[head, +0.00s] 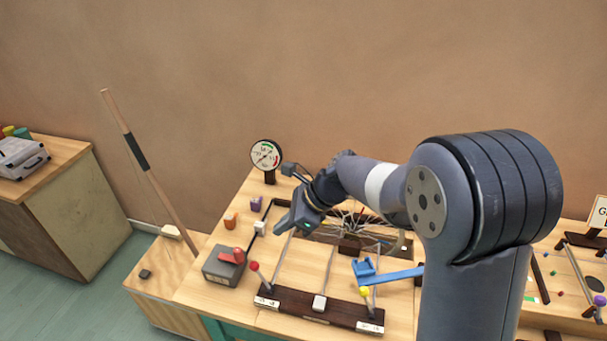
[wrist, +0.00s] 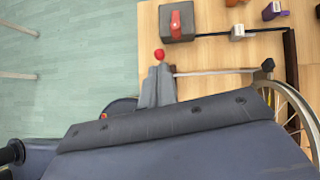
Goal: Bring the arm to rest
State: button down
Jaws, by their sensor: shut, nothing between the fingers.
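My arm reaches from the right of the head view over the wooden table. My gripper (head: 281,230) hangs above the table, left of a spoked wheel (head: 352,225). In the wrist view my gripper's grey fingers (wrist: 158,80) are together with nothing between them. A red ball on a rod (head: 254,266) stands near the dark wooden bar (head: 290,303). The red ball also shows just beyond the fingertips in the wrist view (wrist: 159,55); I cannot tell the height gap.
A grey box with a red piece (head: 222,268) sits at the table's left. A dial gauge (head: 266,156) stands at the back. Small blocks, such as an orange one (head: 230,220), lie nearby. A blue holder (head: 390,274) is right of centre. A long stick (head: 150,172) leans at left.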

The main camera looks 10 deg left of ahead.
notch_tip(320, 180, down, 12)
jog(key=s+b, duration=0.2)
dwell(0.4)
